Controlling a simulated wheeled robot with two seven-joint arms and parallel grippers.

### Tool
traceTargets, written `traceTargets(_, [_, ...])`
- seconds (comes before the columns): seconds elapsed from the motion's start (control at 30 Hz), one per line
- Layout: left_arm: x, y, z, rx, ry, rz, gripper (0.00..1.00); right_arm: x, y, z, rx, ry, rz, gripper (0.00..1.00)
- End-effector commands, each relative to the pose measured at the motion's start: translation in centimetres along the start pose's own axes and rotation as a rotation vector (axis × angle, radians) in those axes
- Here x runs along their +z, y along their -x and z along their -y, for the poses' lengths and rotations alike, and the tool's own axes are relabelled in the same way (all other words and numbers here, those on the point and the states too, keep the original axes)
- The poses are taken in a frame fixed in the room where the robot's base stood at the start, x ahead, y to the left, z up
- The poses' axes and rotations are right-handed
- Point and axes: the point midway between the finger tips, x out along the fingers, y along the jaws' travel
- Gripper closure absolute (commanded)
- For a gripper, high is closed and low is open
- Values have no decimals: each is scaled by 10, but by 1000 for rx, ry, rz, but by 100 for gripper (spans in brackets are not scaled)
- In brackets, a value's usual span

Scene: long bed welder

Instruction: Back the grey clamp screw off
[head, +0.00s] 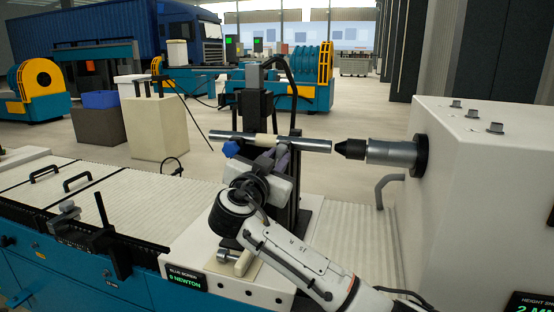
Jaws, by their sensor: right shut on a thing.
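My right gripper (268,161) reaches in from the lower right to the clamp at the middle of the welder. Its white body and dark wrist hide much of the clamp's front. It is shut on a small part there, apparently the grey clamp screw, which is mostly hidden behind the gripper. The blue screw knob (230,148) shows just left of the fingers. A shiny horizontal tube (308,144) runs across the clamp, behind the gripper. My left gripper is not in view.
A dark-tipped spindle (378,151) juts left from the white headstock (480,190), close to the tube's right end. A display (185,278) reads "BLUE SCREW 5 NEWTON". A dark upright post (257,110) rises behind the tube. The ribbed bed cover (130,205) to the left is mostly clear.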

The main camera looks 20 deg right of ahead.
Motion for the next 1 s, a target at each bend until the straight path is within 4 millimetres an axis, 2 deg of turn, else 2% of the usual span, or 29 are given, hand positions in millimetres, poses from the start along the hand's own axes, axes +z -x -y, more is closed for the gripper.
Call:
traceTargets(0.37, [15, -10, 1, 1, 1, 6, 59, 3, 0, 0, 1, 172, 1, 100])
traceTargets(0.57, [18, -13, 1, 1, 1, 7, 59, 1, 0, 0, 0, 353, 1, 100])
traceTargets(1.0, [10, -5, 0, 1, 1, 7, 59, 0, 0, 1, 1, 773, 2, 100])
